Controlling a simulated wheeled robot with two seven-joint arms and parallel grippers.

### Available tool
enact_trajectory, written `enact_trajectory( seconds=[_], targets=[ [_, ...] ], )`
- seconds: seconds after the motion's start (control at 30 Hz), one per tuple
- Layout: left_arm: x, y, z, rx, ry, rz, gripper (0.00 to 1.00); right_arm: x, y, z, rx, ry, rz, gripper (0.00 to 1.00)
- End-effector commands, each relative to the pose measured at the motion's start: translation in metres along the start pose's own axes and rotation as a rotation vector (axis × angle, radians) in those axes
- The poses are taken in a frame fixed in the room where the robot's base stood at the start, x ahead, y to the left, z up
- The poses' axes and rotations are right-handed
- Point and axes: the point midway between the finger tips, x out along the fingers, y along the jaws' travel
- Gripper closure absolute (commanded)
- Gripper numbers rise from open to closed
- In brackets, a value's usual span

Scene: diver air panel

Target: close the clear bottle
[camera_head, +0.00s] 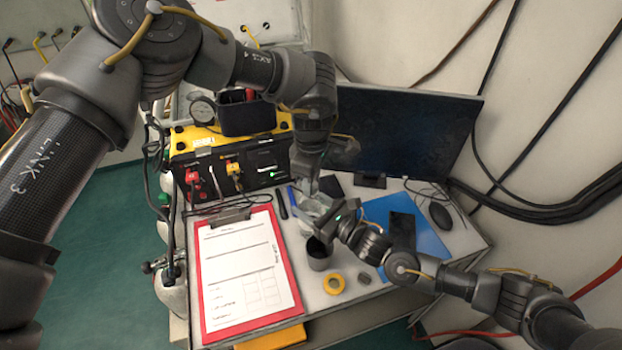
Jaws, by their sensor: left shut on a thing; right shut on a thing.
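The clear bottle (314,208) is on the white desk, in front of the monitor, seen as a pale see-through shape between my two grippers. My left gripper (307,187) points down from above at its top end and is shut on a small part there, seemingly the cap, which the fingers mostly hide. My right gripper (325,225) reaches in from the right, low beside the bottle, and is shut on its body. I cannot tell whether the cap is seated on the neck.
A dark-mouthed grey cup (319,256) and a yellow ring (334,284) stand close in front. A red clipboard (204,310) lies left, a blue folder (428,236) and mouse (440,215) right. The yellow-black air panel (205,160) and monitor (415,135) stand behind.

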Motion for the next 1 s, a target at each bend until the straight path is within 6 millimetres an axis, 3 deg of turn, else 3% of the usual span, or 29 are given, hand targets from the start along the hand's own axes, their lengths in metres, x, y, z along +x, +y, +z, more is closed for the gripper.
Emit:
enact_trajectory(
  seconds=[0.2, 0.4, 0.53, 0.8, 0.83, 1.0],
  targets=[
    [-0.0006, -0.0014, -0.0008, 0.635, 0.004, 0.001, 0.89, -0.0003, 0.0003, -0.0013, 0.0, 0.003, 0.0, 1.0],
    [-0.0001, -0.002, -0.001, 1.026, 0.002, 0.001, 0.89, -0.0003, 0.0003, -0.0014, 0.0, 0.003, 0.0, 1.0],
    [0.0002, -0.0023, -0.0012, 1.11, 0.001, 0.001, 0.89, -0.0003, 0.0003, -0.0015, 0.0, 0.004, 0.0, 1.0],
    [0.0001, -0.0022, -0.001, 1.114, 0.0, 0.002, 0.89, -0.0003, 0.0003, -0.0015, 0.0, 0.004, 0.0, 1.0],
    [0.0001, -0.0022, -0.001, 1.114, 0.0, 0.002, 0.65, -0.0003, 0.0003, -0.0015, 0.0, 0.004, 0.0, 1.0],
    [0.0003, -0.0022, -0.0011, 1.112, 0.0, 0.001, 0.47, -0.0003, 0.0002, -0.0015, 0.0, 0.004, 0.0, 1.0]
  ],
)
